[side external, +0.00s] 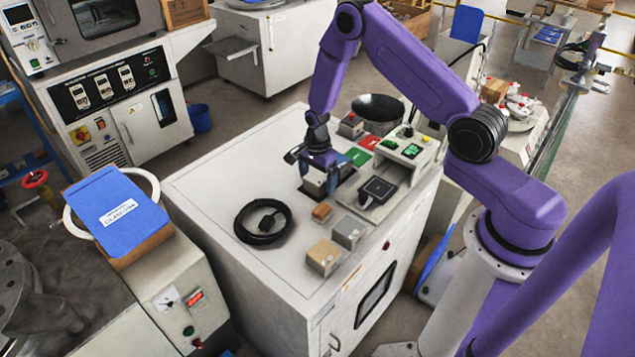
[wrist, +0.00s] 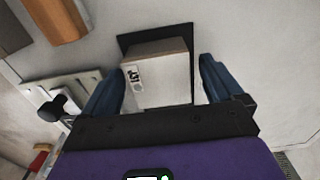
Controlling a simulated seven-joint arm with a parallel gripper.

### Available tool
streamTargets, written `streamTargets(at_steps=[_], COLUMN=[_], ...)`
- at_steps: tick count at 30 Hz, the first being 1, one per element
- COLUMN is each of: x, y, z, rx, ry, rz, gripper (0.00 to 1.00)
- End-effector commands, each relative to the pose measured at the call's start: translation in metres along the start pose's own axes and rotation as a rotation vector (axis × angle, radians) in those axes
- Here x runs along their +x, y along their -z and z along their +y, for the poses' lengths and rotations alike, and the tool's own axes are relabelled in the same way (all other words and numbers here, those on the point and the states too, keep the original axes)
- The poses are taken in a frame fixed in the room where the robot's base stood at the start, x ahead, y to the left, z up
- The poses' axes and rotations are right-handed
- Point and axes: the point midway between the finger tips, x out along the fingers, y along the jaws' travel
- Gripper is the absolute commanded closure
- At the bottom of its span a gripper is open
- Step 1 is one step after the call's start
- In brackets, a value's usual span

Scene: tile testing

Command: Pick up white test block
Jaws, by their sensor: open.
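A white test block (wrist: 158,75) with a small dark printed label sits between the two blue fingers of my gripper (wrist: 160,88) in the wrist view. The fingers stand apart, one on each side of the block, and a gap shows beside the right finger. The block lies on or against a dark flat square (wrist: 183,36). In the side view my gripper (side external: 319,178) points down over the white cabinet top, with the white block (side external: 313,187) partly hidden beneath it.
A coiled black cable (side external: 262,221), a small orange-brown block (side external: 322,212), a grey block (side external: 349,232) and a tan block (side external: 323,257) lie in front. Green (side external: 358,157) and red (side external: 369,142) tiles lie behind.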

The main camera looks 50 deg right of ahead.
Motion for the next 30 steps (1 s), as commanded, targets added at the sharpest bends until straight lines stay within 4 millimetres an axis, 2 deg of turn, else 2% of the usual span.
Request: streamTargets(at_steps=[3, 10, 11, 12, 17, 18, 30], x=[0.0072, 0.008, 0.008, 0.0079, 0.0078, 0.0075, 0.0005], y=[0.0003, 0.0004, 0.0004, 0.0004, 0.0003, 0.0004, 0.0003], z=[0.0003, 0.0, 0.0, 0.0, 0.0001, -0.0004, -0.0013], rx=[0.001, 0.001, 0.001, 0.001, 0.001, 0.001, 0.001], ry=[-0.001, 0.0, 0.0, 0.0, 0.0, 0.001, 0.004], rz=[0.0, 0.0, 0.0, 0.0, 0.0, 0.0, 0.0], gripper=[0.06, 0.06, 0.1, 0.23, 0.75, 0.78, 0.78])
